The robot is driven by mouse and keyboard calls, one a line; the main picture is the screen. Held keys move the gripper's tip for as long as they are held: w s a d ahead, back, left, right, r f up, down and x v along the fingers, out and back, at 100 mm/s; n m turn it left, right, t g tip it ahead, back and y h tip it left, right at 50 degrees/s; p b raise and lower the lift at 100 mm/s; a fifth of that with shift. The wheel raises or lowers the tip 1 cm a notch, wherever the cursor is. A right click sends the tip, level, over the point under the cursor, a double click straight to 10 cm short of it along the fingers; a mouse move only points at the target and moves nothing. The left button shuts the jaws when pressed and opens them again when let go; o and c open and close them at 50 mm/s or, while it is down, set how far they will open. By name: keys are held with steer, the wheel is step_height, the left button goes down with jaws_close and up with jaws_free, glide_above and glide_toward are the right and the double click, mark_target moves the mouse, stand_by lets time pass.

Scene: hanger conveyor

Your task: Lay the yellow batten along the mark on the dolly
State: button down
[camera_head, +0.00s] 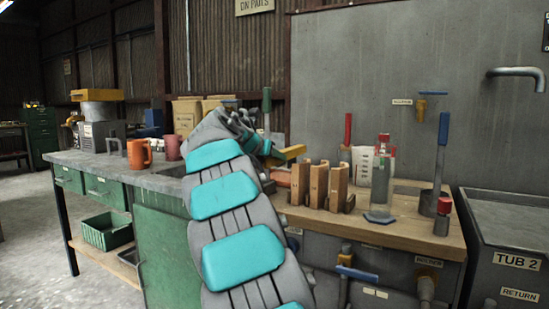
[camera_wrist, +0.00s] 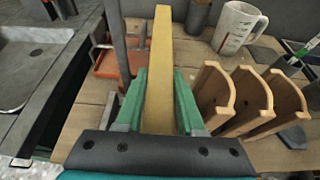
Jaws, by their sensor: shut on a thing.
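The yellow batten (camera_wrist: 159,75) is a long, straight bar between the green fingers of my gripper (camera_wrist: 160,105) in the wrist view. It points away from me above the wooden bench top. In the head view a short stretch of the batten (camera_head: 290,153) sticks out to the right of my gripper (camera_head: 272,151). My gripper is shut on the batten, and my arm hides part of the bench. I cannot make out a dolly or its mark in either view.
Curved wooden holders (camera_wrist: 240,98) stand close to the right of my gripper, with a white measuring jug (camera_wrist: 238,27) behind. A low orange-red tray (camera_wrist: 107,66) and an upright grey post (camera_wrist: 117,45) are at the left. Blue-handled tool (camera_head: 441,150) stands farther right.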

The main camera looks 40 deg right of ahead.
steer(key=shift+f, duration=0.2)
steer(key=shift+f+p, duration=0.3)
steer(key=shift+f, duration=0.05)
steer(key=c, duration=0.5)
jaws_free()
steer(key=shift+r, duration=0.1)
steer(key=shift+r+b, duration=0.3)
steer(key=shift+a+r, duration=0.1)
steer(key=shift+r, duration=0.15)
steer(key=v, duration=1.2)
steer(key=shift+f, duration=0.1)
